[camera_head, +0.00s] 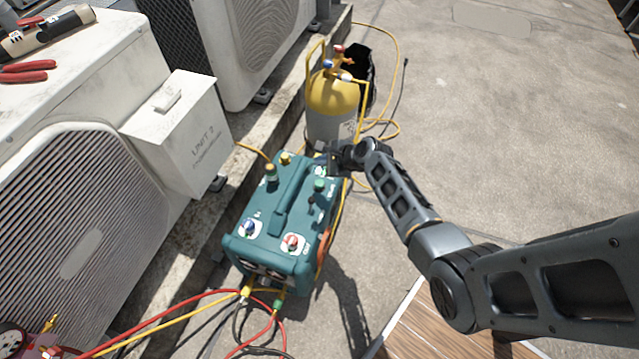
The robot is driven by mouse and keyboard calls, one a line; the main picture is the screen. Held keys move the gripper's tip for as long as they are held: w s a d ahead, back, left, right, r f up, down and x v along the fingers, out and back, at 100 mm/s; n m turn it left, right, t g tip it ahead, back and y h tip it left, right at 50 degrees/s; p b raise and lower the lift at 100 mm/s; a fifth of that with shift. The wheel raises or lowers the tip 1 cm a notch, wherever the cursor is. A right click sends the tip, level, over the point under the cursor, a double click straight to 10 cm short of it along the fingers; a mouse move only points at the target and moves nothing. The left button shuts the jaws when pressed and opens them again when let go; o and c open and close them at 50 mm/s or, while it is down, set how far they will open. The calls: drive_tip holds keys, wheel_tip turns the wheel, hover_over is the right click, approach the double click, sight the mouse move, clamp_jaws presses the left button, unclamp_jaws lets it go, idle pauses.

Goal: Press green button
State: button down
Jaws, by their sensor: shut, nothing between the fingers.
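A teal recovery machine (285,205) with a top handle stands on the roof floor, left of my arm. A small patch of green (323,172) on a pale plate shows at its far right top corner, just below my gripper; it looks like a button, partly hidden. A separate green-topped knob (319,185) stands a little nearer. My gripper (326,164) is shut and empty over the far right corner of the machine. I cannot tell whether it touches the green patch. A blue knob (249,227) and a red knob (291,242) sit on the near end.
A yellow and grey gas cylinder (333,105) stands just behind the machine. White condenser units (95,170) line the left side. Red and yellow hoses (180,309) run across the front left. Open concrete floor (500,130) lies to the right.

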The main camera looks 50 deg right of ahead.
drive_tip(key=b, duration=0.6)
hover_over(316, 182)
drive_tip(key=s, duration=0.2)
wheel_tip(316, 182, down, 7)
drive_tip(key=shift+d+r, duration=0.15)
drive_tip(key=shift+r, duration=0.05)
drive_tip(key=shift+f+b, duration=0.5)
drive_tip(key=shift+f, duration=0.2)
drive_tip(key=shift+f, duration=0.15)
idle(0.5)
drive_tip(key=shift+f, duration=0.25)
drive_tip(key=shift+f+b, duration=0.8)
idle(1.0)
idle(0.3)
drive_tip(key=shift+r+p, duration=1.2)
drive_tip(key=shift+p, duration=0.1)
drive_tip(key=shift+r, duration=0.1)
